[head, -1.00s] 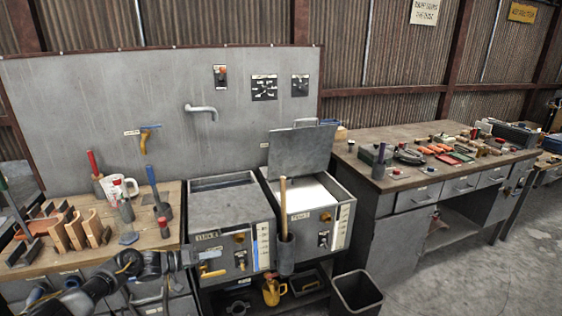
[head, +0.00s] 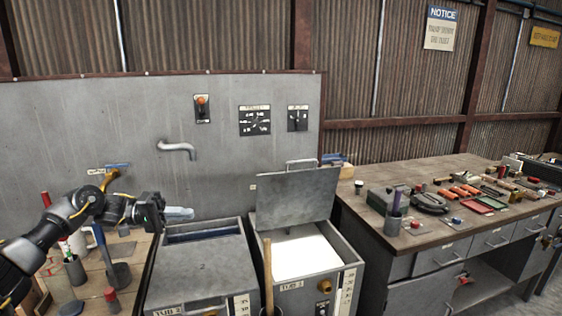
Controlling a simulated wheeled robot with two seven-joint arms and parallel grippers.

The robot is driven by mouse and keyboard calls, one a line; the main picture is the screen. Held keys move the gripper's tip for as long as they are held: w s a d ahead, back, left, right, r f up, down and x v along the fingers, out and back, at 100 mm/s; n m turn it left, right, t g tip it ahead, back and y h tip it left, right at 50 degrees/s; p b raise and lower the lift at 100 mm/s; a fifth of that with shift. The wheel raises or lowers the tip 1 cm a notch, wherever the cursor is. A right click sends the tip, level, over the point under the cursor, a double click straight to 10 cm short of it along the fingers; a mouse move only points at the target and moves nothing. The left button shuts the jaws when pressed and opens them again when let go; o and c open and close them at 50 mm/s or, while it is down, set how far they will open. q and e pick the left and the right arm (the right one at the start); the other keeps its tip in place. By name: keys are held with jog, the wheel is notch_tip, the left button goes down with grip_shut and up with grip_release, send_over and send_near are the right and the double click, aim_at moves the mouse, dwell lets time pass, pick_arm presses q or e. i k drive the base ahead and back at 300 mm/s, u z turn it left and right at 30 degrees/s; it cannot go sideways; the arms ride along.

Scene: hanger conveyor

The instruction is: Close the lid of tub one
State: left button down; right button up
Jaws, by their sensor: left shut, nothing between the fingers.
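Tub one (head: 347,245), the right of the two grey tubs, stands with its lid (head: 297,196) raised and leaning back. The lid's handle (head: 300,164) is at its upper edge. White contents show inside the tub. My left gripper (head: 188,213) is shut and empty, above the rear of the left tub. It is left of the raised lid and apart from it. My right gripper is not in view.
The left tub (head: 200,272), labelled tub 2, has its lid down. A wooden handle (head: 267,270) stands upright in front of the tubs. A tap (head: 178,147) projects from the grey back panel. A workbench (head: 440,225) with tools is on the right.

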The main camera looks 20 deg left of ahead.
aim_at(287, 199)
jog(key=i, duration=1.1)
